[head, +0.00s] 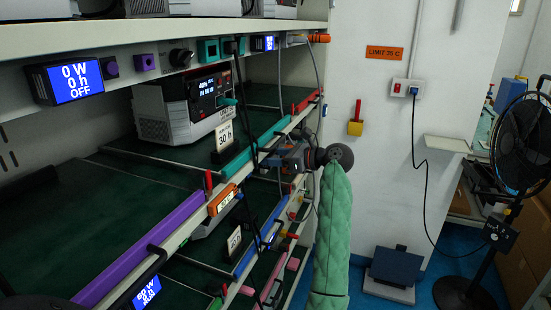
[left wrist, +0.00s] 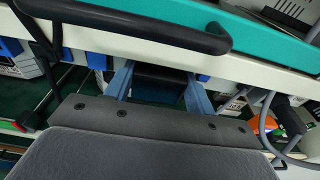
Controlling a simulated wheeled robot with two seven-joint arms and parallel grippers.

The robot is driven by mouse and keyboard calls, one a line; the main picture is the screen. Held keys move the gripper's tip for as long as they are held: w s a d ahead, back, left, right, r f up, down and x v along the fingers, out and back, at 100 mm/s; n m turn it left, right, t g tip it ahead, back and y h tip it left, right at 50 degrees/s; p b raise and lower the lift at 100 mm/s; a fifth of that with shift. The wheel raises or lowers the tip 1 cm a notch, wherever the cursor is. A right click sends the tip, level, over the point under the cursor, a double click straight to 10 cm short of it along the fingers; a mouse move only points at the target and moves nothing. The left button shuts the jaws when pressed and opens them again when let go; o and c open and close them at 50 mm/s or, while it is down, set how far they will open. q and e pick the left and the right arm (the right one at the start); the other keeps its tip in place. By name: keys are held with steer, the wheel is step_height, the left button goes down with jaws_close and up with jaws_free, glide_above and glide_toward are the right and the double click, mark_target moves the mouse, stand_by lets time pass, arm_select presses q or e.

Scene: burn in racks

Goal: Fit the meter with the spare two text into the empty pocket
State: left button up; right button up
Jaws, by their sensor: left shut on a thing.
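My left gripper (head: 291,158) is at the front rail of the middle shelf, towards its far end. In the left wrist view its two blue fingers (left wrist: 160,88) close on the sides of a dark block (left wrist: 160,78), below the teal strip. The block's front and any text on it are hidden, so I cannot tell whether it is the spare two meter or how deep it sits in the rail. A meter with a lit blue display (head: 76,82) reading 0 W, 0 h, OFF is on the upper rail. My right gripper is not in view.
An orange-framed meter (head: 222,200) sits on the middle rail, nearer than my gripper. A black handle (left wrist: 180,35) crosses close above the fingers. Grey cables hang near the rail's far end. A power supply (head: 190,103) stands on the shelf behind. A fan (head: 522,145) stands right.

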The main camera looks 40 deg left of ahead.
arm_select(q)
steer(key=shift+s+a, duration=0.15)
steer(key=shift+a, duration=0.35)
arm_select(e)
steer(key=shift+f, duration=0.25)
arm_select(q)
steer(key=o, duration=1.4)
steer(key=shift+c, duration=0.2)
steer(key=shift+d+b, duration=0.1)
steer(key=shift+b, duration=0.25)
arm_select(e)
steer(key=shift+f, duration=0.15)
